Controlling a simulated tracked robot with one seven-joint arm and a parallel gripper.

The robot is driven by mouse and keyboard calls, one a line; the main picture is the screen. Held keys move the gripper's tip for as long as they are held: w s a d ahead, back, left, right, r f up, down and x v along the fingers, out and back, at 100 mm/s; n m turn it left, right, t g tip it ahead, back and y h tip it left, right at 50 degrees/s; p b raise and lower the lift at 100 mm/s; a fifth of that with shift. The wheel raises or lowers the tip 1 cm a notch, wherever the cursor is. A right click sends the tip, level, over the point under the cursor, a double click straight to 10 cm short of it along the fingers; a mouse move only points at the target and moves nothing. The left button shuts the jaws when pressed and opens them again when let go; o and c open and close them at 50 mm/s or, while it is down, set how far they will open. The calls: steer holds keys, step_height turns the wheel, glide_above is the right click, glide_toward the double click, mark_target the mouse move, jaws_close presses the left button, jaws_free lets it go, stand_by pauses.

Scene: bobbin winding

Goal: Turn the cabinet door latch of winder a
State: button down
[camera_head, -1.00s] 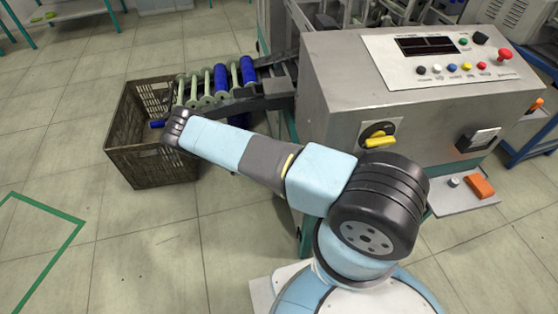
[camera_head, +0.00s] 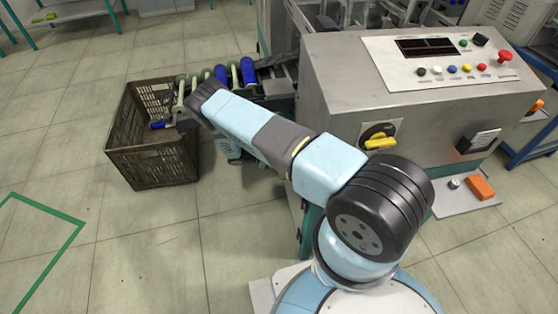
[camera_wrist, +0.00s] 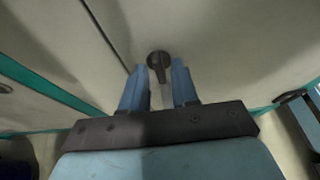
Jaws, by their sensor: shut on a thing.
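The dark door latch (camera_wrist: 158,58) shows in the wrist view, a round boss with a lever on the pale cabinet door (camera_wrist: 220,30). The lever points toward my wrist, close to straight down in the picture. My gripper (camera_wrist: 159,72) has its two blue fingers on either side of the lever and is shut on it.
A dark crate (camera_head: 150,165) stands on the floor left of the winder, below a rack of blue and pale green bobbins (camera_head: 220,75). A yellow-handled switch (camera_head: 379,138) is on the winder's front. An orange block (camera_head: 481,187) lies on a small shelf. Floor at left is clear.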

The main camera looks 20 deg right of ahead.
steer(key=shift+s+d+f, duration=0.15)
steer(key=shift+d, duration=0.15)
steer(key=c, duration=1.2)
jaws_free()
steer(key=shift+a, duration=0.1)
steer(key=shift+a, duration=0.15)
steer(key=v, duration=1.3)
steer(key=shift+w+a, duration=0.2)
steer(key=shift+a, duration=0.1)
